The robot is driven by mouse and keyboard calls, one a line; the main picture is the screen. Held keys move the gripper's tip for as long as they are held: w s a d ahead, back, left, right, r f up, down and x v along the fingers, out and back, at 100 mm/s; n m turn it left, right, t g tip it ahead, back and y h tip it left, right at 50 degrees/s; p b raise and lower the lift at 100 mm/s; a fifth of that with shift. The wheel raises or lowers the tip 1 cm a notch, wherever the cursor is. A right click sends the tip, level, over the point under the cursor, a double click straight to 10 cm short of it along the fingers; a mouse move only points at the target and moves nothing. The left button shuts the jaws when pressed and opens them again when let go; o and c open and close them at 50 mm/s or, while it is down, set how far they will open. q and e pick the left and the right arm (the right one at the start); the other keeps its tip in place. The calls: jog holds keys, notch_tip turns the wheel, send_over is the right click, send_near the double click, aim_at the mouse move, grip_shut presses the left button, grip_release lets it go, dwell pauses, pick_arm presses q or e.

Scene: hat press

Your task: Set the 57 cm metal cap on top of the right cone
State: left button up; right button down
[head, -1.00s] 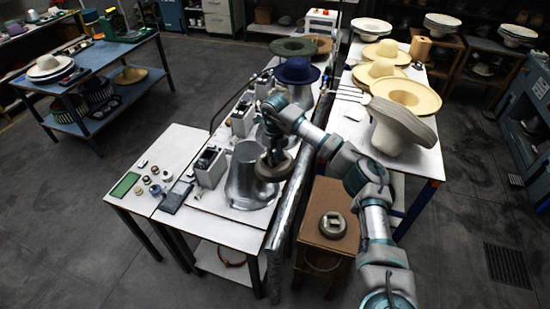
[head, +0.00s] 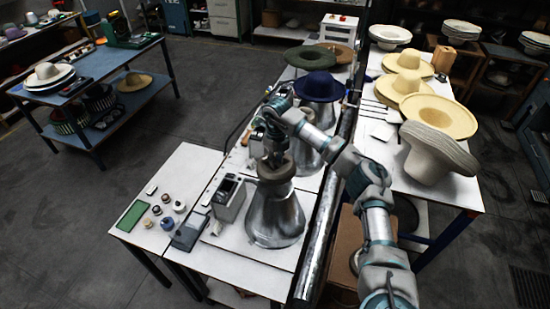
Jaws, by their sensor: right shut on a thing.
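The near metal cone (head: 272,217) stands on the white bench, wide end down. A dark grey, round metal cap (head: 277,168) is at the top of this cone, roughly level and over its narrow end. I cannot tell if it rests on the cone or hangs just above it. My right gripper (head: 271,157) points down and is shut on the cap; its fingertips are partly hidden. A second metal cone (head: 308,153) stands behind, partly covered by my right arm. My left gripper is out of view. The size marking on the cap cannot be read.
A control box (head: 230,198) stands close left of the near cone. A blue hat (head: 319,86) and a green hat (head: 305,57) sit farther back. A silver duct (head: 325,235) runs along the bench's right side. Straw hats (head: 440,115) fill the right table.

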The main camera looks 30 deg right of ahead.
jog(key=shift+f, duration=0.4)
jog(key=f, duration=0.2)
jog(key=w+f, duration=0.1)
jog(key=shift+f+b, duration=0.35)
jog(key=shift+s+f+b, duration=0.25)
jog(key=shift+f+b, duration=0.65)
jog(key=shift+f, duration=0.15)
jog(key=shift+w+f+b, duration=0.15)
jog(key=shift+f+b, duration=0.25)
jog(key=shift+f, duration=0.6)
jog(key=shift+a+r, duration=0.15)
jog(key=shift+p, duration=0.3)
